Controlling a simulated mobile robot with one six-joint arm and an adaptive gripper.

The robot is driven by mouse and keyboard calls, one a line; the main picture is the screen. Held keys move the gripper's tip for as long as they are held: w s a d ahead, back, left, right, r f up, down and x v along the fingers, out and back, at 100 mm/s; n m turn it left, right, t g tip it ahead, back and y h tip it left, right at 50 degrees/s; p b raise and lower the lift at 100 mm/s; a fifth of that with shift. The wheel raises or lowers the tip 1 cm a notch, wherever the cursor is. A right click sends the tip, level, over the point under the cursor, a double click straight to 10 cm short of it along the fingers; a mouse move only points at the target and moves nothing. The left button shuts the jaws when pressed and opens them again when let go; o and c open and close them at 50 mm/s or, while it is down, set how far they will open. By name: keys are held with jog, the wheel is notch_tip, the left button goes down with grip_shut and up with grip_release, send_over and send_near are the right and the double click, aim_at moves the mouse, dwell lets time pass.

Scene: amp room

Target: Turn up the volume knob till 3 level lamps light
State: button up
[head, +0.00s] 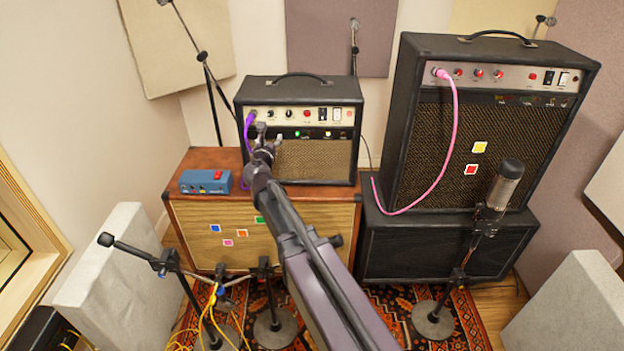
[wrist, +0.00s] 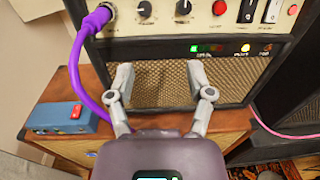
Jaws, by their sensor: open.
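The small black amp (head: 314,88) stands on a brown cabinet. Its pale panel carries black knobs with white tops (wrist: 145,8), also in the head view (head: 270,113); I cannot read which one is volume. A lamp strip (wrist: 222,48) under the panel shows a bright green lamp (wrist: 195,48), a bright whitish-yellow lamp (wrist: 244,47) and a dim orange one (wrist: 265,48); parts of the strip are too dark to tell. My gripper (wrist: 160,76) is open and empty in front of the speaker cloth, below the knobs, touching none. It also shows in the head view (head: 266,136).
A purple cable (wrist: 83,70) plugs in left of the knobs. A blue box (head: 206,182) with a red switch sits on the brown cabinet (head: 180,232). A larger amp (head: 410,130) with red knobs and a pink cable stands right; a microphone (head: 497,190) is before it.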

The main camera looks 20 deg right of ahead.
jog(key=s+d+f+m+g+p, duration=0.2)
jog(key=s+d+f+m+g, duration=0.1)
jog(key=s+m, duration=0.4)
jog(key=s+d+f+m+g+p, duration=0.3)
jog(key=s+d+m+g, duration=0.3)
jog(key=m, duration=0.7)
jog(key=shift+s+f+g, duration=0.35)
jog(key=shift+s+g, duration=0.05)
jog(key=shift+s, duration=0.6)
jog(key=shift+h, duration=0.3)
jog(key=w+a+r+n+t+b, duration=0.1)
jog(key=w+a+r+n+t, duration=0.1)
jog(key=w+n, duration=0.3)
jog(key=w+a+r+n+t+y+b, duration=0.1)
jog(key=w+a+n+t, duration=0.3)
jog(key=n, duration=0.5)
jog(key=w+a+r+n+t+y+b, duration=0.1)
jog(key=w+a+r+n+t+b, duration=0.2)
jog(key=w+n, duration=0.3)
jog(key=shift+w+a+r+n+t, duration=0.45)
jog(key=shift+r+n+t, duration=0.15)
jog(key=shift+t, duration=0.3)
